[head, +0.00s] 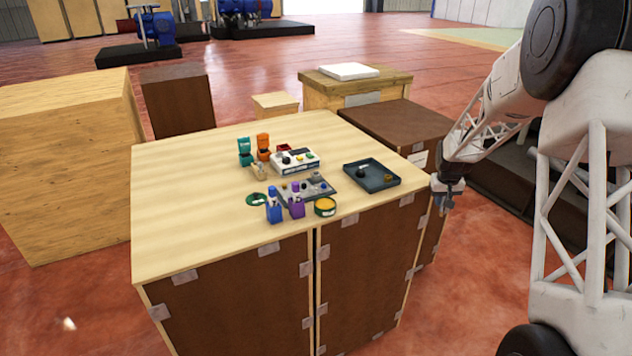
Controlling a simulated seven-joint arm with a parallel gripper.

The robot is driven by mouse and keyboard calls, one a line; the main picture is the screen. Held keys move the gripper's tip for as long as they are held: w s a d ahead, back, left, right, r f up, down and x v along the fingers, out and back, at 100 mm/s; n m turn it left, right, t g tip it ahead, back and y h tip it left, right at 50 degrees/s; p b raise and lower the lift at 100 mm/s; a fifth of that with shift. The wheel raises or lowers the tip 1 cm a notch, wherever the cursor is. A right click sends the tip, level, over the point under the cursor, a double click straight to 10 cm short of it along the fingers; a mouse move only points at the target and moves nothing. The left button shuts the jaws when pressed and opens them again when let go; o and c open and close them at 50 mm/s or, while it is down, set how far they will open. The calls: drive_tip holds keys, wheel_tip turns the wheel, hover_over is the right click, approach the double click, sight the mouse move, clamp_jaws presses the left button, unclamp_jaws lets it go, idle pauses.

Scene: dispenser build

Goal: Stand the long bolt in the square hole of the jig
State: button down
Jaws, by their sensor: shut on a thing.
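A flat grey plate (322,193), which looks like the jig, lies near the middle of the table with several small parts on it. Its square hole is too small to make out. My gripper (447,198) is just off the table's right edge, to the right of the dark tray and apart from the jig. It points down and is shut on a small thin thing, too small here to identify for sure as the long bolt. No other long bolt can be told clearly on the table.
A dark tray (357,182) with a black part and a brass part (388,178) stands between gripper and jig. Around the jig are a blue bottle (274,208), a purple bottle (297,204), a yellow-topped tin (325,206) and a white box (296,164). The table's left side is clear.

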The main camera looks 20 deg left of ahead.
drive_tip(key=s+a+r+n+y, duration=0.15)
drive_tip(key=s+a+r, duration=0.25)
drive_tip(key=a+r, duration=0.95)
drive_tip(key=s+a+r+n+t+y, duration=0.1)
drive_tip(key=s+a+n, duration=0.3)
drive_tip(key=s+a, duration=1.3)
drive_tip(key=a+y, duration=0.1)
drive_tip(key=a, duration=0.2)
drive_tip(key=shift+r+n, duration=0.3)
drive_tip(key=shift+n, duration=0.05)
drive_tip(key=shift+a, duration=0.1)
drive_tip(key=w+a, duration=0.3)
drive_tip(key=w, duration=0.4)
drive_tip(key=w+a+f, duration=0.1)
drive_tip(key=w+a, duration=0.3)
drive_tip(key=w, duration=0.3)
drive_tip(key=shift+a+f, duration=0.2)
drive_tip(key=shift+a, duration=0.1)
drive_tip(key=shift+f, duration=0.1)
drive_tip(key=shift+f, duration=1.65)
